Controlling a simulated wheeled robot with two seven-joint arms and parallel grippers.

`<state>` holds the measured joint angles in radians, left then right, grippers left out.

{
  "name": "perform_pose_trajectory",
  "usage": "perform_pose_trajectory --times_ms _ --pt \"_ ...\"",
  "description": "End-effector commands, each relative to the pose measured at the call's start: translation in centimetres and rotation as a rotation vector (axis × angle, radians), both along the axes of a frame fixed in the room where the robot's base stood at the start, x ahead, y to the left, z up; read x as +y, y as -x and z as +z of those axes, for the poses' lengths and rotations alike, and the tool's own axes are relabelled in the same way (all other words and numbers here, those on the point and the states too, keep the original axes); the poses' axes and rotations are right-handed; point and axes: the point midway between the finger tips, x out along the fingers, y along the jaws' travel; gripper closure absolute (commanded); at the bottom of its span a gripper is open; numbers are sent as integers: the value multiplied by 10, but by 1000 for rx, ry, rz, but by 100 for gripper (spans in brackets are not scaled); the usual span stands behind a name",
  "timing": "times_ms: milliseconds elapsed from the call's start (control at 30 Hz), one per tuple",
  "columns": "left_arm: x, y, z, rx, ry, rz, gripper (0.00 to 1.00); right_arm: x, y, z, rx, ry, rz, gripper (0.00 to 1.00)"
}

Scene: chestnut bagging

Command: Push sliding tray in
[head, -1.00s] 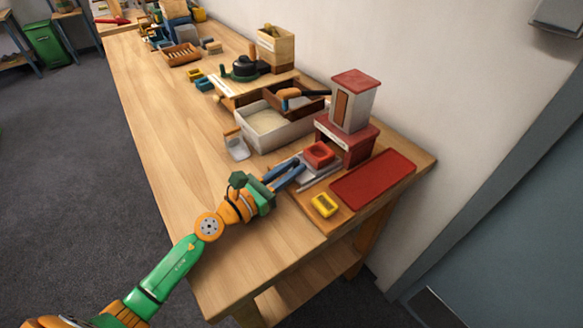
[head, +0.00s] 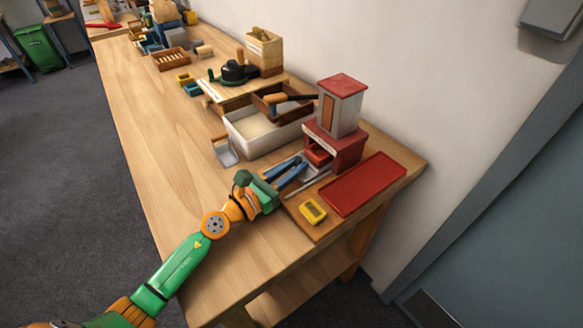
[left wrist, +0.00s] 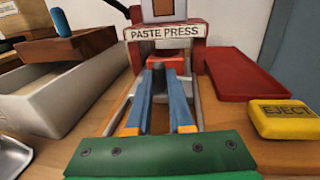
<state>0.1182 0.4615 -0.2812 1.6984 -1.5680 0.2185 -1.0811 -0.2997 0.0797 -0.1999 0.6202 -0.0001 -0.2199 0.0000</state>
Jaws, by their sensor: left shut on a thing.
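The paste press (head: 338,105) is a white tower with a red roof and red base near the right end of the bench. Its sliding tray (left wrist: 197,95) runs on a wooden board in front of it, with pale metal rails. A red square cup (head: 318,153) on the tray sits in the press opening, partly under the base; it also shows in the left wrist view (left wrist: 172,65). My left gripper (head: 302,163) points at the press, its blue fingers (left wrist: 160,85) shut on the tray's grey handle, just in front of the cup. My right gripper is out of view.
A yellow EJECT button (head: 313,211) and a red flat tray (head: 362,184) lie right of my gripper. A white bin (head: 265,134) with pale contents and a small scoop (head: 225,152) stand to the left. The front of the bench is clear.

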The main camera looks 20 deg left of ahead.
Motion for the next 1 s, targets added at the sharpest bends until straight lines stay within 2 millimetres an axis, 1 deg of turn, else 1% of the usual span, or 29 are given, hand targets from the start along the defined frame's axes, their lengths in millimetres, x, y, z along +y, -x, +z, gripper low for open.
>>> perform_pose_trajectory --times_ms 33,67,100,167,467,567,700,800,900,1000 --pt "0 0 -1 3 -1 -2 100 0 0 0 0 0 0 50" --pt "0 0 -1 3 -1 -2 78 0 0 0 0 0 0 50" --pt "0 1 -1 3 -1 -2 67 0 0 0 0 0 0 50" --pt "0 1 -1 3 -1 -2 51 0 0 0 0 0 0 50" --pt "1 2 -2 4 -2 -2 51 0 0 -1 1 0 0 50" --pt "8 15 -4 5 -4 -2 51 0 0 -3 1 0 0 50" --pt "22 43 -6 6 -6 -3 51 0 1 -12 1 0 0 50" --pt "30 55 -6 5 -3 -2 51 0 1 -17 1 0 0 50" --pt "33 62 -3 4 -2 -3 51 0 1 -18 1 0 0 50" --pt "34 63 -1 4 -2 -2 51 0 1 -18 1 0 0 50"
